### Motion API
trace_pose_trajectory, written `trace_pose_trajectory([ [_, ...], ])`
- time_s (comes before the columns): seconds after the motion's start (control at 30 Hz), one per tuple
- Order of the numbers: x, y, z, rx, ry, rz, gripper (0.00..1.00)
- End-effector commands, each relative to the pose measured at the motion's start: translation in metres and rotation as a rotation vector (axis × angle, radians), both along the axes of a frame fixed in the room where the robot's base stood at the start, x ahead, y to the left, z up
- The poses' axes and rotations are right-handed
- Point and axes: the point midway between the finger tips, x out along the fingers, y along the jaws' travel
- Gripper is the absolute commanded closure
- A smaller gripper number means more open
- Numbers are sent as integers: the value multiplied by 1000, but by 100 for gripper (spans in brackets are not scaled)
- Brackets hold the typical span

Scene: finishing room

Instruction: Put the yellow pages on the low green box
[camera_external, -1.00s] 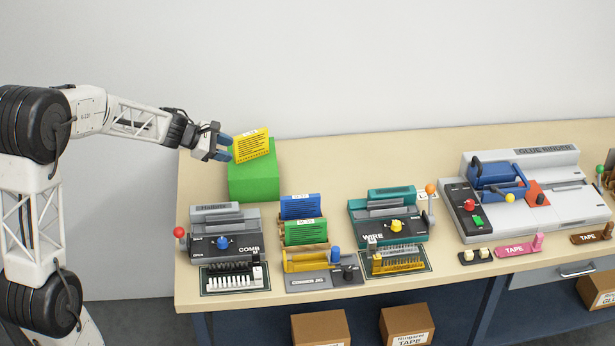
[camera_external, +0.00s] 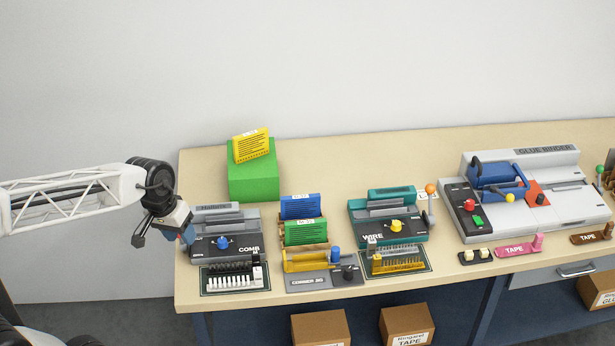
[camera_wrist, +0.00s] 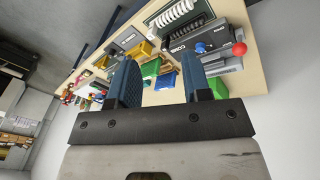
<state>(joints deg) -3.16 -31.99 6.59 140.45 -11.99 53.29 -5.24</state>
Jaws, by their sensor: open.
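The yellow pages (camera_external: 251,145) stand tilted on top of the low green box (camera_external: 253,183), at the back left of the bench. My gripper (camera_external: 187,235) is apart from them, low at the bench's left edge beside the comb machine. Its blue fingers are spread and empty in the wrist view (camera_wrist: 160,85).
The comb machine (camera_external: 225,240) stands closest to my gripper. Blue pages (camera_external: 300,206) and green pages (camera_external: 305,232) stand in a rack to its right. The wire machine (camera_external: 388,220) and glue binder (camera_external: 530,195) are farther right. Bare bench lies behind the machines.

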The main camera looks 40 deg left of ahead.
Motion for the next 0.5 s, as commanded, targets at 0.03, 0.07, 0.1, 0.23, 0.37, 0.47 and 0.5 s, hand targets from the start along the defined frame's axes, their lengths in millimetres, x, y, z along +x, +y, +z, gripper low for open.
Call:
trace_pose_trajectory([
  [0.03,-13,0,-1,45,-11,-58,56],
  [0.07,-19,0,-2,71,-16,-90,56],
  [0.1,-26,1,-3,101,-20,-127,56],
  [0.23,-42,5,-5,175,-30,-214,56],
  [0.37,-49,6,-7,204,-33,-249,56],
  [0.47,-50,7,-7,208,-33,-254,56],
  [0.5,-49,7,-7,208,-33,-254,56],
])
